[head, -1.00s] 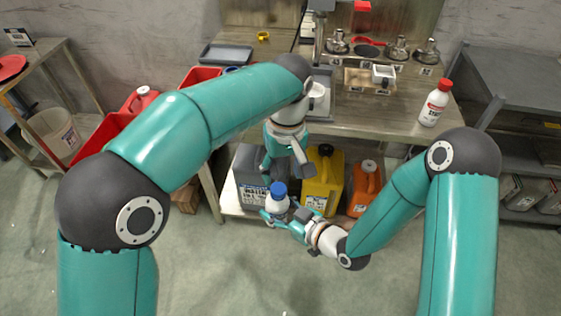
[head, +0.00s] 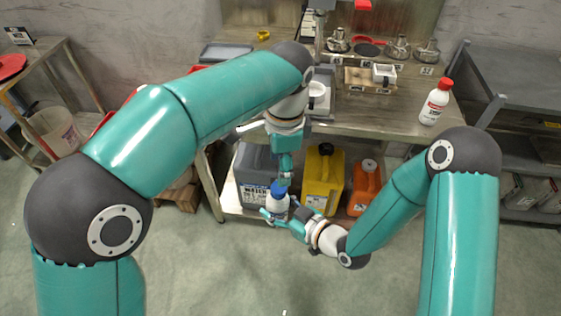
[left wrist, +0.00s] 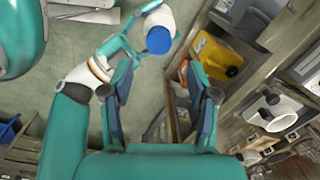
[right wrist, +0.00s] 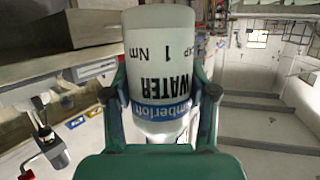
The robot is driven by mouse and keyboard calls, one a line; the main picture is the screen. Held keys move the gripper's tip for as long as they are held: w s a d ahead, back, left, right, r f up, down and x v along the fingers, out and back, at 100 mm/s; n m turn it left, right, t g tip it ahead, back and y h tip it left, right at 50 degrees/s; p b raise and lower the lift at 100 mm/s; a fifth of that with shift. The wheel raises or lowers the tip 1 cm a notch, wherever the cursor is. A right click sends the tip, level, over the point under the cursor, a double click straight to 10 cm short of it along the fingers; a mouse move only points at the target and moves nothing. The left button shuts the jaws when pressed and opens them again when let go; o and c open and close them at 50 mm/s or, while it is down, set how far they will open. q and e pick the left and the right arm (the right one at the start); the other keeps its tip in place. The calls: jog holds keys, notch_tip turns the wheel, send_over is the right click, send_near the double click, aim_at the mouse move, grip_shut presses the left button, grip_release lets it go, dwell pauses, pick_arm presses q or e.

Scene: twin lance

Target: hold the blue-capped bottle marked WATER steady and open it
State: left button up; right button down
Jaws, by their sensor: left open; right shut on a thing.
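The white bottle (head: 276,205) with the blue cap (head: 279,187) is held upright in front of the bench's lower shelf. The right wrist view shows its body (right wrist: 158,75) with the upside-down word WATER; the cap is out of sight there. My right gripper (head: 284,213) is shut on the bottle's body, with one finger on each side in the right wrist view (right wrist: 160,98). My left gripper (head: 283,178) is open and points down just above the cap. In the left wrist view the blue cap (left wrist: 159,40) lies beyond the open fingertips (left wrist: 160,72), apart from them.
Behind the bottle, a grey canister (head: 252,165), a yellow canister (head: 322,178) and an orange canister (head: 365,187) stand on the lower shelf. A red-capped bottle (head: 435,103) stands on the bench top (head: 395,120). The floor in front is clear.

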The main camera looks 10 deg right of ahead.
pick_arm(q)
send_over(277, 204)
jog(key=w, duration=0.2)
jog(key=f, duration=0.7)
jog(key=shift+s+d+f, duration=0.1)
jog(key=shift+d+f, duration=0.2)
jog(key=shift+d, duration=0.05)
grip_shut()
jog(key=n, duration=0.6)
jog(key=shift+n, duration=0.3)
jog(key=n, duration=0.5)
jog(key=shift+r+n, duration=0.1)
jog(key=shift+n, duration=0.2)
jog(key=shift+r, duration=0.15)
jog(key=shift+r, duration=0.95)
